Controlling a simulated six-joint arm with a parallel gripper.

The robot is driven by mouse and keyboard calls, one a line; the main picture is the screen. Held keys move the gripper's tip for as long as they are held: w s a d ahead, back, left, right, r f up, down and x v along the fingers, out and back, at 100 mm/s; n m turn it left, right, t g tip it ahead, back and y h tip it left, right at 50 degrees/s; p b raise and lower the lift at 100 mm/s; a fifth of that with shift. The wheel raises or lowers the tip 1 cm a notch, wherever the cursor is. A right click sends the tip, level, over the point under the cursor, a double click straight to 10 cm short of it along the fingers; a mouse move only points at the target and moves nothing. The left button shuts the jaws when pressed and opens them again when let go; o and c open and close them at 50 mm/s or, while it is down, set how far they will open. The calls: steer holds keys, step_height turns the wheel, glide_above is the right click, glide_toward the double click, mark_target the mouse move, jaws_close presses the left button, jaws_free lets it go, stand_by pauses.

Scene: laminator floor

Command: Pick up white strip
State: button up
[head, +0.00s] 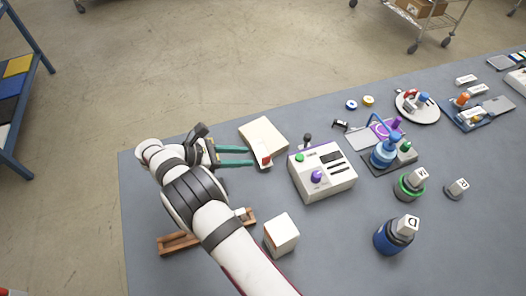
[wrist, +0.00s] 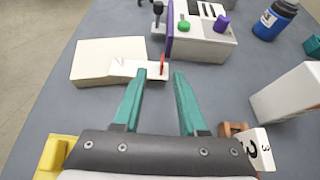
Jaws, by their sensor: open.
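The white strip (wrist: 125,68) is a short, flat, pale piece at the near edge of a cream block in the wrist view. A small upright red piece (wrist: 163,63) stands at its right end; the red piece also shows in the head view (head: 266,160). Whether the strip rests on the table or partly on the block is unclear. My gripper (wrist: 161,76) is open and empty, its teal fingers pointing at the strip's right end. The left fingertip overlaps the strip in view; contact cannot be told. The head view shows the gripper (head: 250,156) close beside the block.
The cream block (head: 265,135) lies just beyond the strip. A white control box (head: 325,182) with a purple knob stands to the right. A white cube (head: 281,232) and a wooden rack (head: 175,243) are nearer. Several bottles and trays fill the right side.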

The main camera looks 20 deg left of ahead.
mark_target(266, 158)
steer(key=x, duration=0.8)
steer(key=shift+s+d+r, duration=0.1)
steer(key=shift+d+r, duration=0.05)
steer(key=shift+d, duration=0.05)
jaws_close()
